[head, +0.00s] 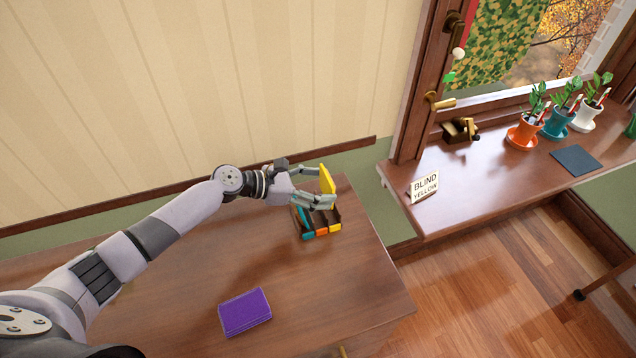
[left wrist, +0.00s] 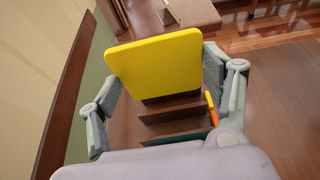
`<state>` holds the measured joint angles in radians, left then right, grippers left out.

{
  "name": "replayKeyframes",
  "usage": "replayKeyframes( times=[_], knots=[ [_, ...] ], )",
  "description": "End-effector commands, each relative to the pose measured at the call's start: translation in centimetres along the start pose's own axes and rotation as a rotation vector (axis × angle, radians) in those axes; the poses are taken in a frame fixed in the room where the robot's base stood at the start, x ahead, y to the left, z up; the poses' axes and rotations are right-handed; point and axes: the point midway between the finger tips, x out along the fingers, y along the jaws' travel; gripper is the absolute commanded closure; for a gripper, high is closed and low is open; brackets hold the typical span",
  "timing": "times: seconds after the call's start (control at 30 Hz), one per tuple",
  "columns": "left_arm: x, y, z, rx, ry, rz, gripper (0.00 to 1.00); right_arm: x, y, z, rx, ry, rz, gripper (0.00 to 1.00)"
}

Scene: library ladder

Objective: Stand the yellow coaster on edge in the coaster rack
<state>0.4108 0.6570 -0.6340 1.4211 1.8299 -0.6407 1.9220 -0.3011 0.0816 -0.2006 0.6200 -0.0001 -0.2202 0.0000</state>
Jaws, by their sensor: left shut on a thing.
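My left gripper (head: 318,185) is shut on the yellow coaster (head: 327,180) and holds it over the coaster rack (head: 308,235). The rack is dark wood with teal, orange and yellow front ends, and sits near the right end of the table. A teal piece shows in its left part. The coaster's lower edge is partly hidden by a finger, so I cannot tell whether it touches the rack. My right gripper is not in view.
A purple square stack (head: 244,312) lies at the front of the brown table (head: 190,290). The wall runs close behind the rack. A windowsill (head: 480,185) at the right holds a "BLIND YELLOW" card (head: 424,188) and potted plants. The table's middle is clear.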

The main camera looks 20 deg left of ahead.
Motion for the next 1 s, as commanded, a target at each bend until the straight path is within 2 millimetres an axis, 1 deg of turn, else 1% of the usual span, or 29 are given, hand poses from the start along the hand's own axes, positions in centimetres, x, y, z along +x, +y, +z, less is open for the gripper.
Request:
replayKeyframes(
  times=[0.03, 0.17, 0.7, 1.0],
  knots=[
    [0.23, -0.01, -0.49, 0.0, -0.001, 0.0, 0.55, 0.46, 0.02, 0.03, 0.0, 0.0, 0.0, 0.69],
    [0.35, -0.02, -0.77, 0.001, -0.001, 0.0, 0.55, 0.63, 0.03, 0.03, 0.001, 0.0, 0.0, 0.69],
    [0.32, -0.03, -0.73, 0.0, -0.001, -0.001, 0.55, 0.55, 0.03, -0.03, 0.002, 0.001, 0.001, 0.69],
    [0.29, -0.05, -0.72, -0.001, 0.0, -0.001, 0.55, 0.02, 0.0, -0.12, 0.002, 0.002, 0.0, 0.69]
  ],
)
